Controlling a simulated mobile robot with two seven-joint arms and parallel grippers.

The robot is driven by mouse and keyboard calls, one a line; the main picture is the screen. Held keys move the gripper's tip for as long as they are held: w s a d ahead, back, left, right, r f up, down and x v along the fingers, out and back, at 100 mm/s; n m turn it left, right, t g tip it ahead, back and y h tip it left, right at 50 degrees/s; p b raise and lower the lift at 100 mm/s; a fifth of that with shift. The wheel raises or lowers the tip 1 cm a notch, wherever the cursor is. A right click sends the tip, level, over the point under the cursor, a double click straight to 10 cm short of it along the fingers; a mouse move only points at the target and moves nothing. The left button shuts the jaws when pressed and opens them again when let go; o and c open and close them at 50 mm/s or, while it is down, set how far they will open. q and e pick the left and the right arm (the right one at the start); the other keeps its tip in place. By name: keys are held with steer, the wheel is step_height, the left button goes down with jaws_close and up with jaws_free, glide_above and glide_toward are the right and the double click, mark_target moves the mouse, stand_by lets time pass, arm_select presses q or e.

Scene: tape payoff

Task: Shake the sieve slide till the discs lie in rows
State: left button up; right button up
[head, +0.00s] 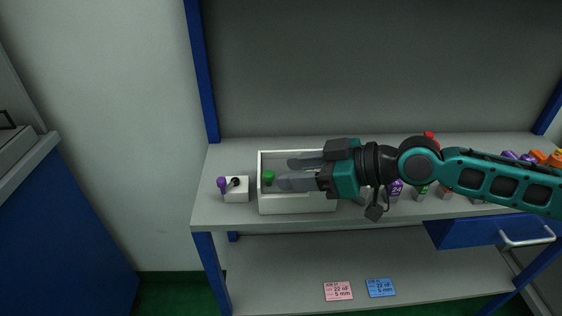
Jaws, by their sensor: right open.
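My right gripper (284,172) comes in from the right with its two grey fingers apart, over a white open-topped box (296,205) on the bench. A small green round thing (268,176) shows inside the box, just left of the fingertips. The fingers and the hand hide much of the box's inside. I cannot make out a sieve slide or any rows of discs. My left gripper is not in view.
A small white block (238,194) with a purple and a black knob stands left of the box on the grey bench (220,213). Several coloured bottles, one purple (395,188), stand behind and under my right arm. Pink (338,291) and blue (380,288) cards lie on the lower shelf.

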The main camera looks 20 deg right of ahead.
mark_target(272, 174)
steer(key=shift+x, duration=1.75)
jaws_close()
